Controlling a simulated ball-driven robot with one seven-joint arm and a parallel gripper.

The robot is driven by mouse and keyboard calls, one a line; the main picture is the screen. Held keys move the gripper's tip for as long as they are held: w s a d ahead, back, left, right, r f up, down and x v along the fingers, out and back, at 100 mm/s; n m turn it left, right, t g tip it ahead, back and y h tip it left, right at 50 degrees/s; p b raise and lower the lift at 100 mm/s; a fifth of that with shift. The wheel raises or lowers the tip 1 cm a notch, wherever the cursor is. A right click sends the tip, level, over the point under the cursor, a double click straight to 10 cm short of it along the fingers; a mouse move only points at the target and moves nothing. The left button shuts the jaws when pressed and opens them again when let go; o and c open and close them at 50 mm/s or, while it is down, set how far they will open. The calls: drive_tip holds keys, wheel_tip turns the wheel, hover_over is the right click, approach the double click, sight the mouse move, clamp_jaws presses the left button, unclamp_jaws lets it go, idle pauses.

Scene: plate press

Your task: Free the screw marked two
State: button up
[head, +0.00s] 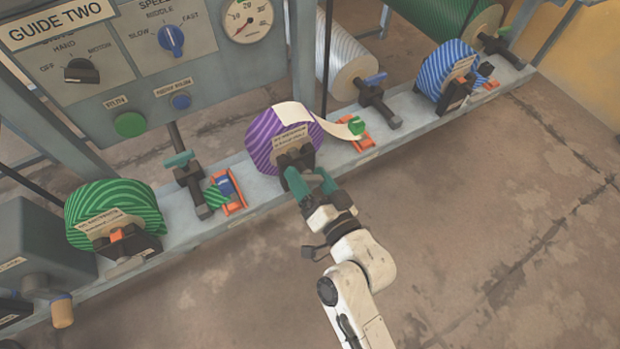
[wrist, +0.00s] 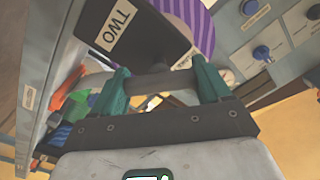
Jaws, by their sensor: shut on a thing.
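The screw marked two is a dark block with a pale label reading TWO (wrist: 118,24) in the wrist view and a dark grey cross bar (wrist: 165,82) below it. In the head view its dark block (head: 293,160) sits in front of the purple-and-white striped roll (head: 262,148). My gripper (head: 311,182) has teal fingers at the near side of this block. In the wrist view my gripper (wrist: 160,74) has one finger at each end of the bar and is shut on it. The head view does not show the bar clearly behind the fingers.
A green striped roll (head: 135,200) is at the left and a blue striped roll (head: 440,68) at the right along the grey rail (head: 405,106). Dark clamps with teal and blue handles stand between them. A control panel is behind. The floor (head: 480,210) at right is clear.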

drive_tip(key=shift+f+n, duration=0.1)
drive_tip(key=shift+n, duration=0.2)
drive_tip(key=o, duration=1)
drive_tip(key=shift+s, duration=0.1)
drive_tip(key=shift+v, duration=5.35)
drive_tip(key=shift+d, duration=0.15)
